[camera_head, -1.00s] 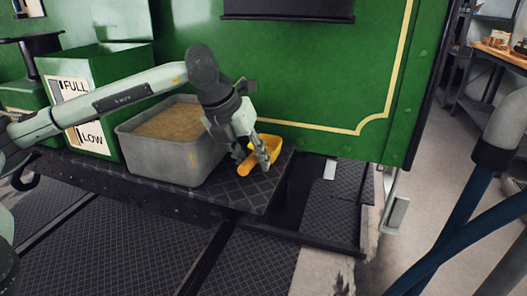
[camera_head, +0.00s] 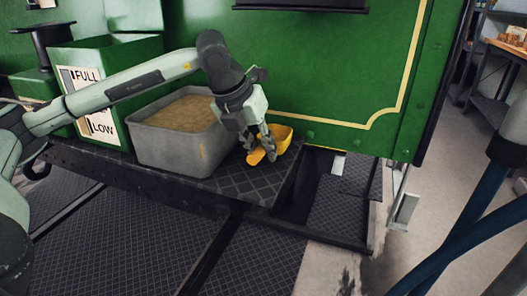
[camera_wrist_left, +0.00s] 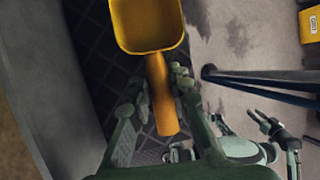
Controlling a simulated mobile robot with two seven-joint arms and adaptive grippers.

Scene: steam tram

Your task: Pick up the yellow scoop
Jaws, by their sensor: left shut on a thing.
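The yellow scoop (camera_head: 280,138) is at the right end of the dark textured ledge (camera_head: 245,185), beside the green tram wall. My left gripper (camera_head: 261,154) reaches down over it and is shut on its handle. In the left wrist view, the scoop's bowl (camera_wrist_left: 146,24) points away from the gripper and is empty. Its handle lies between the two fingers (camera_wrist_left: 160,100). I cannot tell whether the scoop still touches the ledge.
A grey bin (camera_head: 165,151) of sand-like material stands just left of the gripper. A green box (camera_head: 98,137) marked FULL and LOW stands further left. The green tram wall (camera_head: 320,95) rises close behind. The ledge ends to the right of the scoop, with a lower step (camera_head: 345,215) beyond.

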